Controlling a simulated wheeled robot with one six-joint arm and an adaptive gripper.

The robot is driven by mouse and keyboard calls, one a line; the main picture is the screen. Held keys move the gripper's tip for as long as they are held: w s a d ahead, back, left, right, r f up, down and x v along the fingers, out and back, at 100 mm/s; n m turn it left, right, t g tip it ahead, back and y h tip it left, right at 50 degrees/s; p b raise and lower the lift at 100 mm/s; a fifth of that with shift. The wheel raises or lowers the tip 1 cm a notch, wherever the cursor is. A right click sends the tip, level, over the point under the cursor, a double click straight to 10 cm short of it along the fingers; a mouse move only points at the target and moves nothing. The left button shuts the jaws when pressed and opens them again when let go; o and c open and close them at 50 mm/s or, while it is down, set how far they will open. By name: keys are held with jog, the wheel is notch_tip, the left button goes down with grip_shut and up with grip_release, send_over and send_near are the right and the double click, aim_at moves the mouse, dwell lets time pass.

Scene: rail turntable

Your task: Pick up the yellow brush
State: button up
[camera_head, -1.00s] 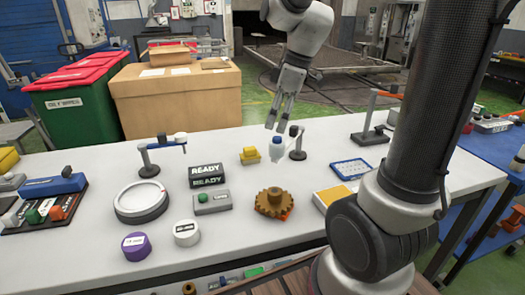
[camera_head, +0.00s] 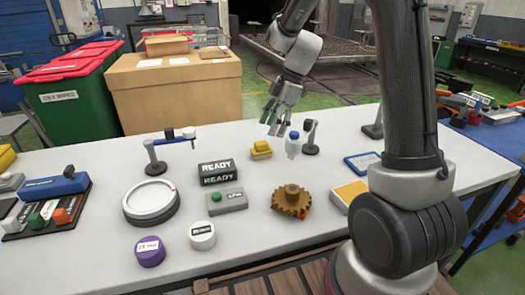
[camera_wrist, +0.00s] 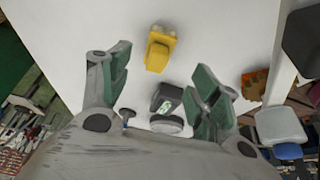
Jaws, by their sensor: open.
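The yellow brush (camera_head: 261,149), a small block-like yellow thing, sits on the white table behind the gear. My gripper (camera_head: 274,122) is above and slightly right of it in the head view, its fingers pointing down. In the wrist view, the brush (camera_wrist: 160,48) shows beyond and roughly between the green-padded fingers of my gripper (camera_wrist: 163,68). The fingers are apart with nothing between them, and the brush is not touched.
A white bottle (camera_head: 293,145) with a blue cap stands close right of the brush, beside a small dark post (camera_head: 310,138). A READY sign (camera_head: 217,172) is to the left and a brown gear (camera_head: 291,201) in front.

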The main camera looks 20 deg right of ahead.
aim_at(262, 142)
jog(key=x, duration=0.7)
jog(key=shift+w+a+f, duration=0.15)
jog(key=shift+a+f, duration=0.05)
jog(key=shift+a, duration=0.35)
jog(key=c, duration=1.1)
